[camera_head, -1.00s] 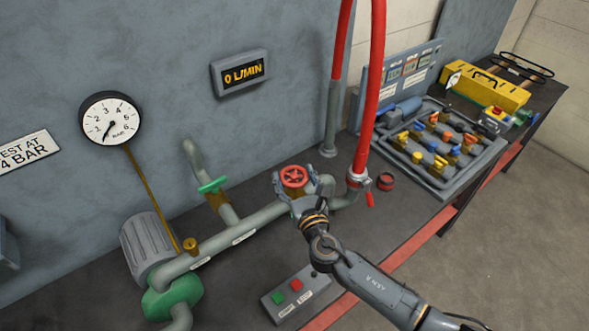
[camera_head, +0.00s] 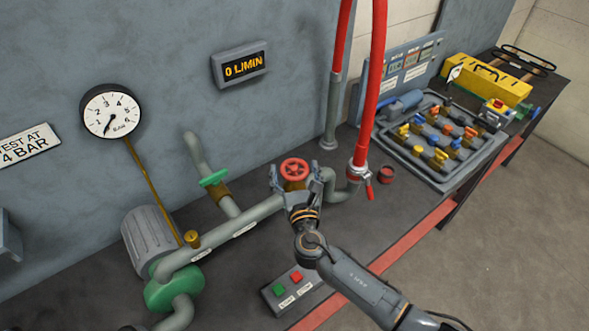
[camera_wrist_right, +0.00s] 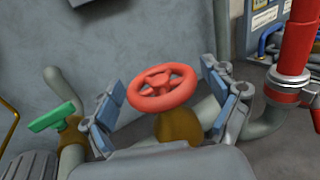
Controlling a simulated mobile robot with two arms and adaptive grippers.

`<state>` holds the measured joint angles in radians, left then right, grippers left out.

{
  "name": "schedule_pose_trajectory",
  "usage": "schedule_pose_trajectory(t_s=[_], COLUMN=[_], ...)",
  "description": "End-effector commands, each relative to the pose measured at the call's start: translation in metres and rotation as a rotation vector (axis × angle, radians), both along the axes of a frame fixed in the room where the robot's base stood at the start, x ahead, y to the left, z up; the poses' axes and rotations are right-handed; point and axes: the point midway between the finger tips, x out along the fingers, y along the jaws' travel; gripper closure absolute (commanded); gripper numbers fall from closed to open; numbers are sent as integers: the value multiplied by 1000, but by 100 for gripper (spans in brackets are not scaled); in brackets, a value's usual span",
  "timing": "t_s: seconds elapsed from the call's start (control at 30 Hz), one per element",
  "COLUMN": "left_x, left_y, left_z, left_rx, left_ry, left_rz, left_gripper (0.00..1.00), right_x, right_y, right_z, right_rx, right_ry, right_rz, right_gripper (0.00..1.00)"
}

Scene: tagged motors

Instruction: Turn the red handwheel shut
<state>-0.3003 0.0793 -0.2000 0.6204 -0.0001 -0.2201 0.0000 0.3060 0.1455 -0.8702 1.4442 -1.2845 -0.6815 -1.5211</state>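The red handwheel (camera_head: 295,170) sits on a brass valve body on the grey-green pipe (camera_head: 262,209) in the head view. It also shows in the right wrist view (camera_wrist_right: 162,87), between the two finger pads. My right gripper (camera_head: 295,182) is open around the wheel, one finger on each side. In the wrist view the right gripper (camera_wrist_right: 165,100) shows a gap between each pad and the rim. The brass body below the wheel is partly hidden by my gripper's palm. My left gripper is not in view.
A red hose (camera_head: 371,90) rises just right of the valve. A green-handled valve (camera_head: 214,178) stands to the left. A button box (camera_head: 290,290) is in front. The gauge (camera_head: 110,111) shows a low reading; the display (camera_head: 240,66) reads 0 L/MIN. A fittings tray (camera_head: 440,140) lies right.

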Motion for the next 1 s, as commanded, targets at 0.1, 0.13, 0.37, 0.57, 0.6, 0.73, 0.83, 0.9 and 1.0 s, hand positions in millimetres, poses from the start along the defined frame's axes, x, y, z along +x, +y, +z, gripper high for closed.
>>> schedule_pose_trajectory(t_s=[0.1,0.13,0.37,0.57,0.6,0.73,0.83,0.9,1.0], left_x=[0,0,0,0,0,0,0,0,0], left_y=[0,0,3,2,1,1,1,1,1], left_z=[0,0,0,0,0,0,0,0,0], left_rx=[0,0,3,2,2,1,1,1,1], left_ry=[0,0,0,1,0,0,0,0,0], left_rz=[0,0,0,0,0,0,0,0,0], left_gripper=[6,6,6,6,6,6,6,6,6], right_x=[0,0,-1,-24,-33,-62,-82,-94,-108], right_y=[0,0,0,-4,-5,-9,-12,-13,-15], right_z=[0,0,0,-1,-1,-1,-1,-1,-1], right_rx=[0,0,0,1,2,2,1,1,0], right_ry=[0,0,0,2,3,4,3,3,2], right_rz=[0,0,1,1,2,2,2,2,2], right_gripper=[6,6,6,6,6,6,6,6,6])
